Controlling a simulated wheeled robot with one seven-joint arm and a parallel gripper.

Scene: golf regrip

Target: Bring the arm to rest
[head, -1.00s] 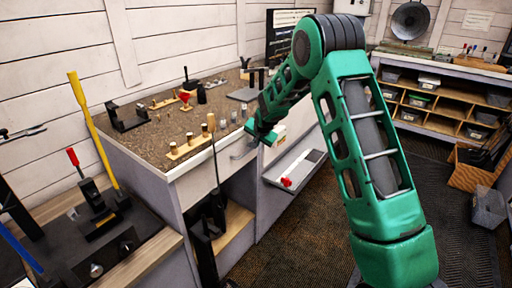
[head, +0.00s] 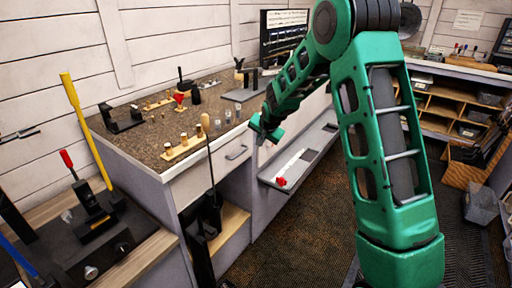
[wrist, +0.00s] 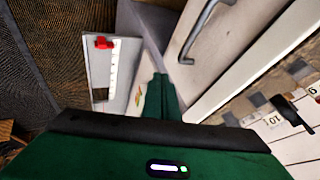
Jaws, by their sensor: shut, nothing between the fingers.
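My green arm crosses the right half of the head view, its elbow at the top edge. My gripper (head: 264,132) hangs beside the front of the speckled workbench (head: 148,150), right of the drawer handle (head: 237,152), and looks clear of it. It is shut and empty. In the wrist view the green fingers (wrist: 161,98) are together, between the grey tray and the drawer front.
A grey tray (head: 315,153) sticks out low from the bench, with a white ruler and red piece (head: 281,181). A wooden peg block (head: 180,150) and a dark upright shaft (head: 210,165) are near the bench edge. Dark floor (head: 300,240) is open in front.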

